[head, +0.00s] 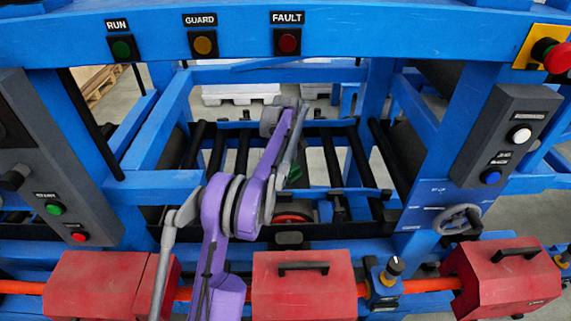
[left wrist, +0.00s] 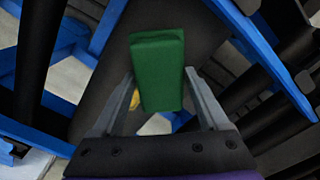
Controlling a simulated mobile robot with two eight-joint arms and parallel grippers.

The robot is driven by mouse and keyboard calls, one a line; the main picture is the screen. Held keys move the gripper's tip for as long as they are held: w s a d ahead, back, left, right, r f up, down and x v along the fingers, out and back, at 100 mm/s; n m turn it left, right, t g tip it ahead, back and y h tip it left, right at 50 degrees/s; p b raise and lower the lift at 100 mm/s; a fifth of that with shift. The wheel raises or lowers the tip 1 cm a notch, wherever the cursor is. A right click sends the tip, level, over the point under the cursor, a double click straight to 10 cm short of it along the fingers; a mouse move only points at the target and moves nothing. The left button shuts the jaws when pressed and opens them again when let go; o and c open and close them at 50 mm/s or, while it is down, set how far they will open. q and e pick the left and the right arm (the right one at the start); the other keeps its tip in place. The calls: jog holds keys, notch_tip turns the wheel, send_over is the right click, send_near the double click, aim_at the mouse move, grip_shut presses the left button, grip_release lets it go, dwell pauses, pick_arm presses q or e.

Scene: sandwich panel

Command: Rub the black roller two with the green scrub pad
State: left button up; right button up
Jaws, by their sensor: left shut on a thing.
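The green scrub pad (left wrist: 158,70) is a thick block held between the two grey fingers of my left gripper (left wrist: 159,78) in the left wrist view. In the head view only a small part of the pad (head: 295,173) shows beside my purple arm, and the fingers are mostly hidden. Several black rollers lie in the blue frame, among them one left of my arm (head: 241,153) and one right of it (head: 332,160). I cannot tell which is roller two. I see no clear contact between pad and roller. My right gripper is not in view.
Red boxes (head: 325,285) line the front, with an orange pipe (head: 431,285) between them. Control panels stand at left (head: 70,160) and right (head: 507,137). A blue beam (head: 350,35) with RUN, GUARD and FAULT lights crosses above. A handwheel (head: 458,219) is at right.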

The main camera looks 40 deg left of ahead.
pick_arm(q)
jog(key=shift+f+b, duration=0.4)
jog(key=shift+f, duration=0.65)
dwell(0.4)
